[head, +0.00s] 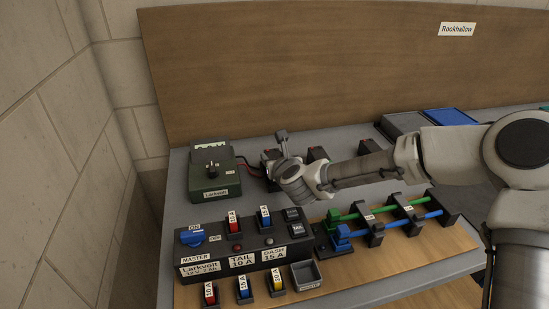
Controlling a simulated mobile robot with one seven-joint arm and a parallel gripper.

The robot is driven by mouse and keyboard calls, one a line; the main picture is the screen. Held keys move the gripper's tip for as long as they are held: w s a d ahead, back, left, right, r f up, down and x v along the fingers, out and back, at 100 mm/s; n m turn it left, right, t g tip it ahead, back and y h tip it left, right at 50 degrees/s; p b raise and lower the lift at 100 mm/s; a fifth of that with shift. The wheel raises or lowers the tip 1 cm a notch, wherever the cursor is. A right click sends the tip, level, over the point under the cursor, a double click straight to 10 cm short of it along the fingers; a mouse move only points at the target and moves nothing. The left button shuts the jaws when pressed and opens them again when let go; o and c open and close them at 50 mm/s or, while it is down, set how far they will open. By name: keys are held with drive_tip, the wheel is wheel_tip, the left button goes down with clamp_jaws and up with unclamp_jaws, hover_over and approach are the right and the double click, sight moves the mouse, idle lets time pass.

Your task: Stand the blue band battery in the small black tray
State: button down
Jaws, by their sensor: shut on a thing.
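My gripper (283,142) is at the end of the arm reaching in from the right, over the middle of the bench. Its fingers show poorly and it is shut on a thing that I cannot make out. I cannot pick out a blue band on any battery. A small dark open tray (293,276) with a label sits at the front, right of the fuses, and looks empty.
A green Larkvolt box (209,172) with a dial stands at the back left. A black switch panel (232,255) is in front. Green and blue rods (400,225) lie in black holders at right. A wooden board (310,70) closes the back.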

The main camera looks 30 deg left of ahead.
drive_tip(key=shift+f+b, duration=0.45)
drive_tip(key=shift+b, duration=0.15)
drive_tip(key=c, duration=0.5)
unclamp_jaws()
drive_tip(key=shift+r, duration=0.1)
drive_tip(key=shift+c, duration=0.2)
drive_tip(key=shift+s+d, duration=0.1)
drive_tip(key=shift+p+v, duration=0.4)
drive_tip(key=shift+v, duration=2.8)
drive_tip(key=shift+p+v, duration=0.5)
drive_tip(key=shift+v, duration=1.7)
